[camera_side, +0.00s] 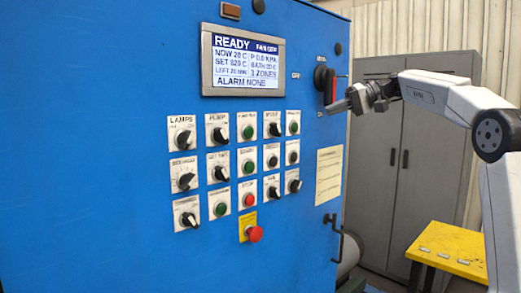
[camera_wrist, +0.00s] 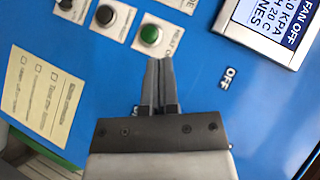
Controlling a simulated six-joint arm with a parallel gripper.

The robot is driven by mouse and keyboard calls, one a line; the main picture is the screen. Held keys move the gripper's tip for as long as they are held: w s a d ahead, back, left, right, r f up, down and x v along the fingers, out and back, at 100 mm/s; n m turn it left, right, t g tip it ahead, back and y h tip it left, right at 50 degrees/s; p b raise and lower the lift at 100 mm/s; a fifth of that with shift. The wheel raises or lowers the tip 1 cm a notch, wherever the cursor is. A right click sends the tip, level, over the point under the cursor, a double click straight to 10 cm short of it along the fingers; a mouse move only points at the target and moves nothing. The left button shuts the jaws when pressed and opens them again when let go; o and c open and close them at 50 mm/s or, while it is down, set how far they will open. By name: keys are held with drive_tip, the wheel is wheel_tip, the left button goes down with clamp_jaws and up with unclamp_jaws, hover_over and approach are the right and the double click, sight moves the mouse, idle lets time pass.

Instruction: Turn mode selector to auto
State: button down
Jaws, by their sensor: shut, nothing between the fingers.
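The mode selector (camera_side: 274,129) is a small black rotary knob on a white plate in the top row of the blue panel, second from the right. Its label is blurred and its pointer position is hard to read. My gripper (camera_side: 335,108) is to the right of it, apart from the panel's controls, pointing left. In the wrist view my gripper (camera_wrist: 159,62) is shut and empty, its tips appearing just below the green button (camera_wrist: 150,36). The selector's knob is outside the wrist view; only part of a white plate (camera_wrist: 182,4) shows at the top edge.
A main switch with a red handle (camera_side: 329,86) sticks out close to my fingertips. The display (camera_side: 242,62) reads READY. A red emergency button (camera_side: 255,234), a paper note (camera_side: 329,175) and a crank handle (camera_side: 335,225) are lower. A yellow table (camera_side: 450,250) stands at right.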

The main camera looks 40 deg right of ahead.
sight(278, 137)
drive_tip(key=shift+s+d+r, duration=0.1)
drive_tip(key=shift+s+r, duration=0.1)
drive_tip(key=shift+r, duration=0.35)
drive_tip(key=x, duration=1)
drive_tip(key=shift+a, duration=0.35)
drive_tip(key=shift+a+f, duration=0.45)
drive_tip(key=shift+a, duration=0.25)
drive_tip(key=shift+a+f, duration=0.5)
drive_tip(key=shift+a, duration=0.2)
drive_tip(key=shift+f+m+t+y, duration=0.4)
drive_tip(key=shift+m+t+y, duration=0.1)
drive_tip(key=shift+m+y, duration=0.35)
drive_tip(key=shift+f+m+t+y, duration=0.45)
drive_tip(key=shift+m+y, duration=0.2)
drive_tip(key=shift+y, duration=0.3)
drive_tip(key=shift+a+f+m+t+y, duration=0.2)
drive_tip(key=shift+m+t+y, duration=0.15)
drive_tip(key=shift+m+t, duration=0.3)
drive_tip(key=shift+a+f+m+t+y, duration=0.15)
drive_tip(key=shift+m+t+y, duration=0.25)
drive_tip(key=shift+m, duration=0.4)
drive_tip(key=shift+a+f+m+t+y, duration=0.1)
drive_tip(key=shift+f+m+t+y, duration=0.15)
drive_tip(key=shift+m+t, duration=0.45)
drive_tip(key=shift+a+f, duration=0.1)
drive_tip(key=shift+f, duration=0.05)
idle(0.6)
